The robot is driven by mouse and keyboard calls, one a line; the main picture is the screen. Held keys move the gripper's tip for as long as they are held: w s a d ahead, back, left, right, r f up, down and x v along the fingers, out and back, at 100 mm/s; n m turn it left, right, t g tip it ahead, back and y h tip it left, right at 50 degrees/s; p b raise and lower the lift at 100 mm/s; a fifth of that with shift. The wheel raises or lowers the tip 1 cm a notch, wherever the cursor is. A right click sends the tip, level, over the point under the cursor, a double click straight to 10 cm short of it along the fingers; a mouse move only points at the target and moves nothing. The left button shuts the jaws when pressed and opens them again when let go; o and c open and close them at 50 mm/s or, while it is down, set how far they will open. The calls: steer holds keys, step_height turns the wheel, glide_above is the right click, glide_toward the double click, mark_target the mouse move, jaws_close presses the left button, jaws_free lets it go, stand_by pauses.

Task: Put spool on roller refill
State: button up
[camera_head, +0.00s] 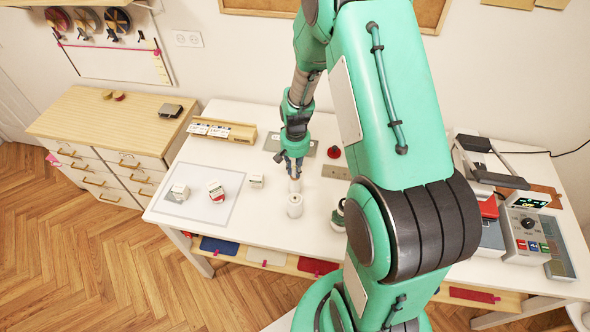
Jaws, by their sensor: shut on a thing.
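My gripper (293,173) points down over the white table. It is shut on a small pale thing, seemingly the spool (295,186), mostly hidden by the fingers. A white upright cylinder, seemingly the roller refill (294,210), stands on the table directly below. The held spool appears right at the top of the refill. I cannot tell from this view whether the two touch.
A pale mat (195,210) with small white boxes lies left on the table (260,230). A dark red object (334,152) sits behind to the right. A small green-and-white item (338,215) stands close right of the refill, partly behind my arm. Machines (525,235) crowd the right end.

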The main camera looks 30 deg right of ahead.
steer(key=shift+f, duration=0.25)
steer(key=shift+f, duration=0.2)
steer(key=o, duration=0.8)
steer(key=shift+r, duration=0.15)
step_height(320, 180, up, 12)
steer(key=shift+r+b, duration=0.1)
steer(key=shift+b, duration=0.2)
stand_by(0.5)
